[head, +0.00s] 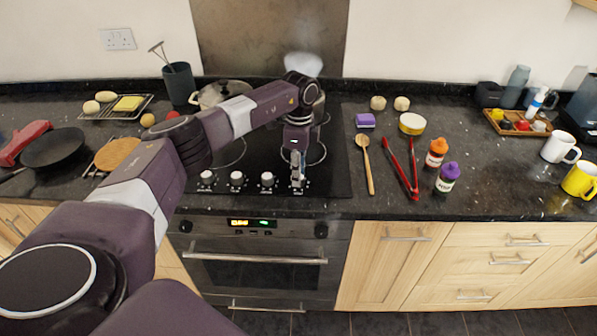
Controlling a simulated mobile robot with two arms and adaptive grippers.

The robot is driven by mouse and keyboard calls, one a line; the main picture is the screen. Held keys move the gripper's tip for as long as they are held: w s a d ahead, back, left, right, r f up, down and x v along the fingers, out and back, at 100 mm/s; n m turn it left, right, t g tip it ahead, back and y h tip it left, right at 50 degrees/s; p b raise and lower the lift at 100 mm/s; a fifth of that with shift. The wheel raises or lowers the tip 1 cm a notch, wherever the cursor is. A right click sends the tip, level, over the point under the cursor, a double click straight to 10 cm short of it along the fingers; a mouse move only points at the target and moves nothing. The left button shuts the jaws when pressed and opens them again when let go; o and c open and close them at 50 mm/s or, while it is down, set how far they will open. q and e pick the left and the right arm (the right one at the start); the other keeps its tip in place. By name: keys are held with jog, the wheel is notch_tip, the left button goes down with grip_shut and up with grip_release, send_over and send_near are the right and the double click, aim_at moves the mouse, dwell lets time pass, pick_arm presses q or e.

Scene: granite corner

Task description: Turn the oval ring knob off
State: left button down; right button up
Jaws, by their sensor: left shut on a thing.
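A row of white hob knobs runs along the front of the black glass hob (226,192): a left one (206,177), two middle ones (237,178) (267,180), and a rightmost one (298,184). Which of them is marked for the oval ring is too small to read. My left gripper (298,172) points down at the rightmost knob and is shut on it; the fingers hide part of the knob. My right gripper is not in view.
A lidded pot (222,94) stands at the hob's back left. Steam (303,65) rises at the back right behind my arm. The oven (255,270) is below.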

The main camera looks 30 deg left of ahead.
pick_arm(q)
jog(key=shift+w+a+r, duration=0.1)
jog(key=shift+r, duration=0.05)
jog(key=c, duration=1.6)
grip_release()
notch_tip(320, 180, up, 12)
jog(key=shift+w, duration=0.2)
jog(key=shift+a, duration=0.1)
